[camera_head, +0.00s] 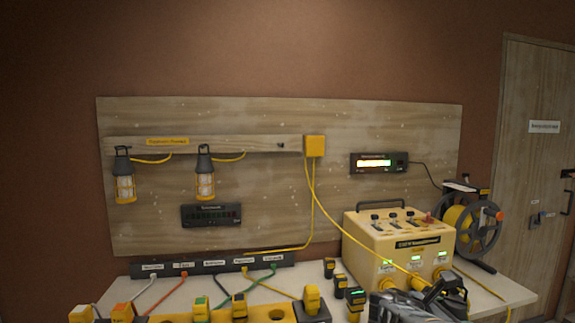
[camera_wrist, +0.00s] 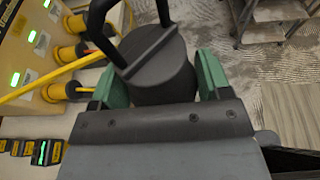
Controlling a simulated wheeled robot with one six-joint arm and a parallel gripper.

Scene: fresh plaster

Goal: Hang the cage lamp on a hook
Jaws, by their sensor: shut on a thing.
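My gripper (camera_wrist: 157,84) is shut, with its green finger pads on both sides of the dark grey cap of the cage lamp (camera_wrist: 155,62). A black hook loop rises from the cap, and the cage and bulb below are hidden. In the head view the lamp's dark top (camera_head: 446,290) shows at the lower right, in front of the yellow box. Two other cage lamps, left (camera_head: 124,178) and right (camera_head: 205,175), hang from the wooden rail (camera_head: 255,145) on the wall panel. A small dark hook (camera_head: 281,146) on the rail, right of them, is bare.
A yellow power box (camera_head: 375,245) with lit green indicators stands on the bench beside the held lamp. A yellow cable (camera_head: 345,225) runs from the junction box (camera_head: 314,146) down toward the lamp. A cable reel (camera_head: 470,225) stands at the right. Several plugs line the bench front.

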